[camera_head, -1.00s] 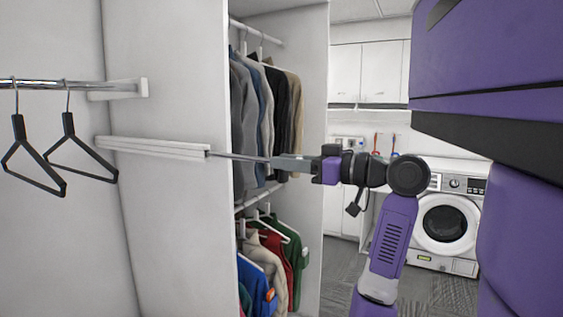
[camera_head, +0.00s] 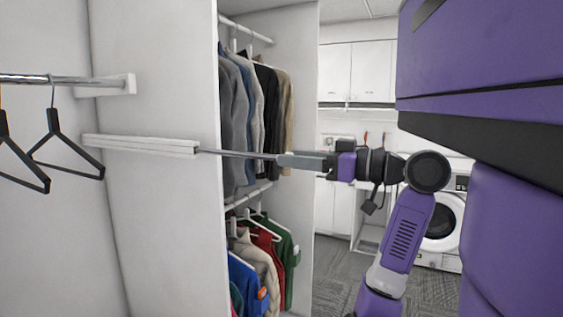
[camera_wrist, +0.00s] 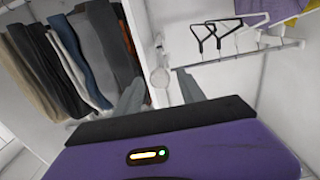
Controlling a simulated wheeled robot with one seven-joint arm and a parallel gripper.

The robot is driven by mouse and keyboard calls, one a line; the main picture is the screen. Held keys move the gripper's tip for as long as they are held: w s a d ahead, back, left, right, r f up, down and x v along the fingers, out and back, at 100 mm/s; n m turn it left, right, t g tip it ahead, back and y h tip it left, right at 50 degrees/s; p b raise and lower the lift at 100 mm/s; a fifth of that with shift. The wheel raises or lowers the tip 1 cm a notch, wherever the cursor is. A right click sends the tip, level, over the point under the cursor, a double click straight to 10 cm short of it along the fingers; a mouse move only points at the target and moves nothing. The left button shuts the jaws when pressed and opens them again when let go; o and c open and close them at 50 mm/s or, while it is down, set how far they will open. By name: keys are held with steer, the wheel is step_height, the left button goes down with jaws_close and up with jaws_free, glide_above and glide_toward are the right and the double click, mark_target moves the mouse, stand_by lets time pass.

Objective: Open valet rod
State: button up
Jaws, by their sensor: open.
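The valet rod's white housing (camera_head: 140,144) is fixed to the side of the white closet panel in the head view. Its thin metal rod (camera_head: 235,154) sticks out to the right, past the panel's front edge, to my gripper (camera_head: 284,159). In the wrist view my gripper (camera_wrist: 162,92) has its two grey fingers apart. A round white end piece (camera_wrist: 160,77) shows between the fingertips, and I cannot tell whether either finger touches it. The fingertips hide the rod's outer end in the head view.
Black hangers (camera_head: 58,148) hang from a metal bar (camera_head: 45,79) at left. Clothes (camera_head: 250,110) hang in the closet section behind the rod. A washing machine (camera_head: 440,222) stands at the back right. Carpeted floor (camera_head: 340,275) is open in front of the closet.

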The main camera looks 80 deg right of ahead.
steer(key=shift+v, duration=1.55)
